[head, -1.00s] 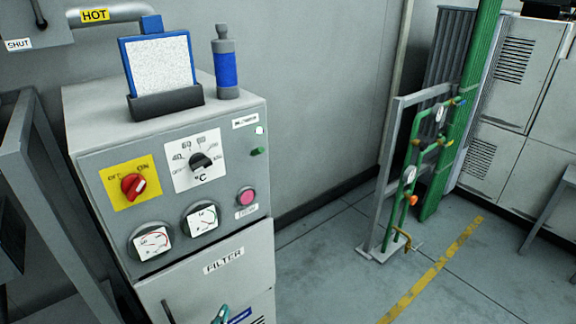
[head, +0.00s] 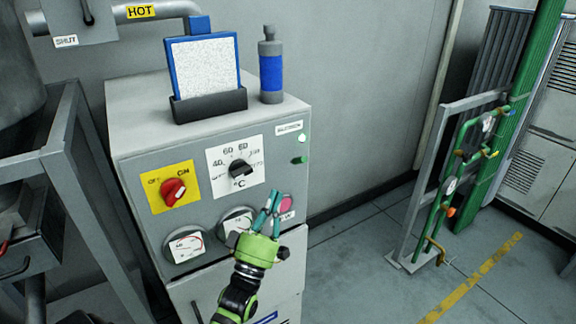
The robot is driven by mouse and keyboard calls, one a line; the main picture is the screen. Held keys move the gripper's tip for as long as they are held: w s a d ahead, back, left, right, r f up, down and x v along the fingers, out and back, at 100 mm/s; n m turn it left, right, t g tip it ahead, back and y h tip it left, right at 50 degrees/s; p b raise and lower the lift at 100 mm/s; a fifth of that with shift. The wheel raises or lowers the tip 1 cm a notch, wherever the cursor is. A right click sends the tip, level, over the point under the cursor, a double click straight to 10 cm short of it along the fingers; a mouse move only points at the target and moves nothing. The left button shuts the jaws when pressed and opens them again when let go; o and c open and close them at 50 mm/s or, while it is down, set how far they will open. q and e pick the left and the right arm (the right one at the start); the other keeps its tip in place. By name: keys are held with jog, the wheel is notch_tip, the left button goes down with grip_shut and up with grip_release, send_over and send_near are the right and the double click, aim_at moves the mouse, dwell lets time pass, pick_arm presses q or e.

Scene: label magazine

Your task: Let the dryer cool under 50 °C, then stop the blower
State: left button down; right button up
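The dryer is a grey cabinet (head: 140,180) with a sloped control panel. Its red rotary switch (head: 174,191) sits on a yellow OFF/ON plate, its pale mark toward the ON side. A black °C knob (head: 240,169) sits on a white scale. Two round gauges, the left gauge (head: 186,246) and the right gauge (head: 233,221), are below; their readings are too small to tell. A pink button (head: 287,203) is partly hidden by my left gripper (head: 274,193). Its teal fingers point up in front of the panel; contact and finger gap are unclear. My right gripper is out of view.
A blue-framed filter panel (head: 204,69) and a blue-banded bottle (head: 271,70) stand on top. A pipe labelled HOT (head: 160,11) runs behind. A grey frame (head: 65,170) is close on the left. Green pipework (head: 460,160) stands right, with clear floor between.

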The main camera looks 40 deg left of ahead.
aim_at(299, 161)
pick_arm(q)
jog(key=p+x, duration=0.3)
jog(key=x, duration=0.6)
jog(key=shift+r+p, duration=0.1)
jog(key=shift+p, duration=0.3)
jog(key=shift+w+r, duration=0.2)
jog(key=shift+w, duration=0.2)
